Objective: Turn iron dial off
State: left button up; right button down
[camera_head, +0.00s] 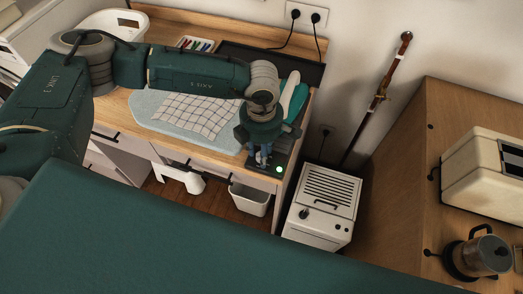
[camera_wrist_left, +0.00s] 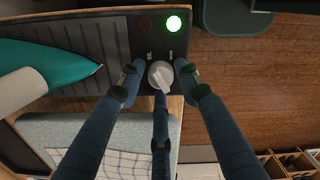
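The white round dial (camera_wrist_left: 160,76) sits on a dark control panel (camera_wrist_left: 136,45) in the left wrist view. A green lamp (camera_wrist_left: 173,23) on the panel is lit, with a dark reddish lamp (camera_wrist_left: 144,23) beside it. The lit lamp also shows in the head view. My left gripper (camera_wrist_left: 160,70) is open, its fingers spread around the dial, with small gaps at the sides; whether the lower finger touches it I cannot tell. In the head view my left gripper (camera_head: 262,157) points down at the panel and hides the dial. The teal and white iron (camera_wrist_left: 60,60) lies beside the panel.
A light blue ironing pad (camera_head: 150,110) with a checked cloth (camera_head: 197,112) covers the desk. A white bin (camera_head: 250,199) stands below the desk edge. A white heater-like box (camera_head: 323,205) stands right of the desk. A toaster (camera_head: 485,165) sits on the wooden cabinet.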

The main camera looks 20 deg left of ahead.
pick_arm(q)
grip_shut()
jog(key=shift+f+n+b, duration=0.1)
jog(key=shift+n+b, duration=0.4)
jog(key=shift+b, duration=0.3)
jog(key=n+b, duration=0.7)
jog(key=b, duration=0.2)
jog(key=shift+f+n, duration=0.1)
jog(key=shift+n, duration=0.2)
jog(key=shift+r+n+b, duration=0.15)
jog(key=shift+n+b, duration=0.65)
jog(key=shift+n, duration=0.05)
jog(key=shift+r+n+b, duration=0.15)
jog(key=shift+n+b, duration=0.6)
jog(key=shift+n, duration=0.1)
pick_arm(e)
notch_tip(320, 180, down, 14)
jog(key=shift+w+r, duration=0.15)
jog(key=shift+w, duration=0.05)
pick_arm(q)
jog(key=o, duration=0.5)
grip_release()
